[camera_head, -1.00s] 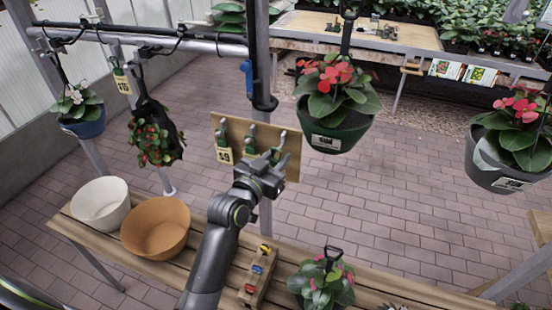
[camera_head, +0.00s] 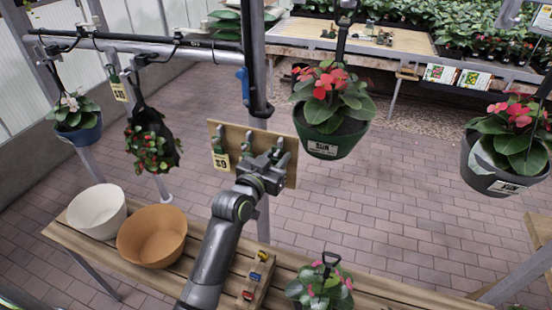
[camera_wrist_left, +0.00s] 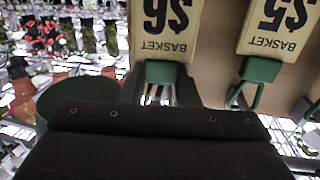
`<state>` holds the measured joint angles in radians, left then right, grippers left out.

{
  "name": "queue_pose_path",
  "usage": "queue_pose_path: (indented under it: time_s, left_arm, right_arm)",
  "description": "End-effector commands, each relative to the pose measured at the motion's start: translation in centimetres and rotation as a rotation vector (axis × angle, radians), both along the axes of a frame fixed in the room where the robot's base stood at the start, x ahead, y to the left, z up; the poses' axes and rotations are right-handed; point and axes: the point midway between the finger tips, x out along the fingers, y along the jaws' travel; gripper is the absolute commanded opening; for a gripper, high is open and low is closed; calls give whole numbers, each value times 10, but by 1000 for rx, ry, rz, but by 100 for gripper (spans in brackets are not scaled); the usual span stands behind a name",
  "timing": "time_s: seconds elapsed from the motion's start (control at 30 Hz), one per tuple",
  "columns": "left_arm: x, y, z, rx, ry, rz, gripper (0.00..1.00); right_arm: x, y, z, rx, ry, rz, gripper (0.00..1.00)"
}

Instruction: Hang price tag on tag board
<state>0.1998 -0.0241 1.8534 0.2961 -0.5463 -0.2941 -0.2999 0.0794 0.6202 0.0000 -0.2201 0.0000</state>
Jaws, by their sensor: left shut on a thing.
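The wooden tag board (camera_head: 228,138) stands behind the bench, with a row of green-topped hooks. A yellow price tag (camera_head: 221,161) hangs at its left hook; a tag on the board (camera_wrist_left: 278,28) shows upside down in the left wrist view and seems to read $5. My left gripper (camera_head: 268,170) is in front of the board's middle and right part. It is shut on a yellow basket tag (camera_wrist_left: 166,38) by its green clip (camera_wrist_left: 160,72); this tag seems to read $6. The head view hides the held tag behind the gripper. I cannot tell whether it touches a hook. My right gripper is out of view.
A white bowl (camera_head: 97,211) and an orange bowl (camera_head: 152,236) stand on the slatted bench (camera_head: 200,262). A potted plant (camera_head: 320,287) is at its front. A metal post (camera_head: 254,60) rises behind the board. A hanging green pot (camera_head: 330,142) is close on the right.

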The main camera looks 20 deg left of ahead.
Motion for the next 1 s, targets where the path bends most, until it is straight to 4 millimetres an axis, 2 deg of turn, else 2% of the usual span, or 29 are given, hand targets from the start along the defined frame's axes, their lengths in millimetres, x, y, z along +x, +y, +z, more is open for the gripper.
queue_pose_path:
  time_s: [1.0]
  left_arm:
    - [10, 0, -1, 1, -5, 0, 13]
  right_arm:
    - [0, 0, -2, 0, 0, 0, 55]
